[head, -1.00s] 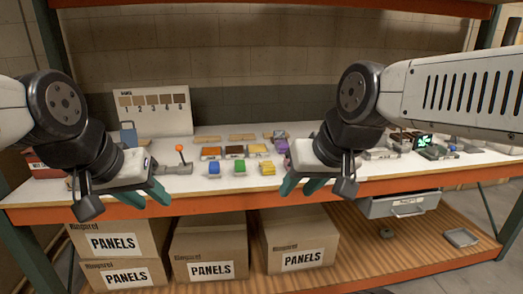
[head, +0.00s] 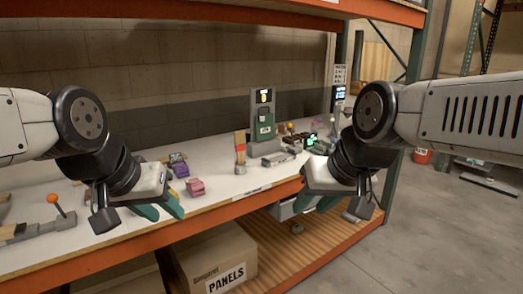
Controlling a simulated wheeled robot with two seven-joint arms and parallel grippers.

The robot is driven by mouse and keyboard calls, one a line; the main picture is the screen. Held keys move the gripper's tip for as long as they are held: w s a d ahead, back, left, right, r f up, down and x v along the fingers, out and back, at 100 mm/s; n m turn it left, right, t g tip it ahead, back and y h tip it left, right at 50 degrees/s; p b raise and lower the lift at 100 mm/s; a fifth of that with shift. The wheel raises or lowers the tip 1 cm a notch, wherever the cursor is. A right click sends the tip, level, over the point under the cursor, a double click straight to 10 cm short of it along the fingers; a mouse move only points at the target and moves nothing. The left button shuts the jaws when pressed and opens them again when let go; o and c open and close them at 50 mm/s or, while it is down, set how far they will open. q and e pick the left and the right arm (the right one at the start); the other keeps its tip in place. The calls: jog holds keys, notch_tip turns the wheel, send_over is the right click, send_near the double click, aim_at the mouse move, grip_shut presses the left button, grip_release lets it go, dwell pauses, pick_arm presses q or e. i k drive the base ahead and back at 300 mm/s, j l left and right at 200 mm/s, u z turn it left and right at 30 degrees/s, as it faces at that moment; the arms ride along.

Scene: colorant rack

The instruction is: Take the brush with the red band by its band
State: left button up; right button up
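A small upright item (head: 240,150), orange-red and tan, stands on the white shelf top near the middle of the head view. It may be a brush, but it is too small to make out a red band with certainty. My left gripper (head: 160,210) is over the shelf's front edge at left, its teal fingers apart and empty. My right gripper (head: 316,202) hangs in front of the shelf edge, right of and nearer than the upright item, its teal fingers apart and empty. Neither gripper touches anything.
A grey stand with a green panel (head: 264,124) rises behind. Pink (head: 195,187) and purple (head: 181,170) blocks sit at left of the upright item. A lever with an orange knob (head: 53,199) stands far left. A PANELS box (head: 215,262) is below. Floor is open at right.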

aim_at(240, 136)
jog(key=i+u, duration=0.4)
jog(key=i, duration=0.15)
jog(key=i+l+u, duration=0.1)
jog(key=i+u, duration=0.35)
jog(key=i, duration=0.15)
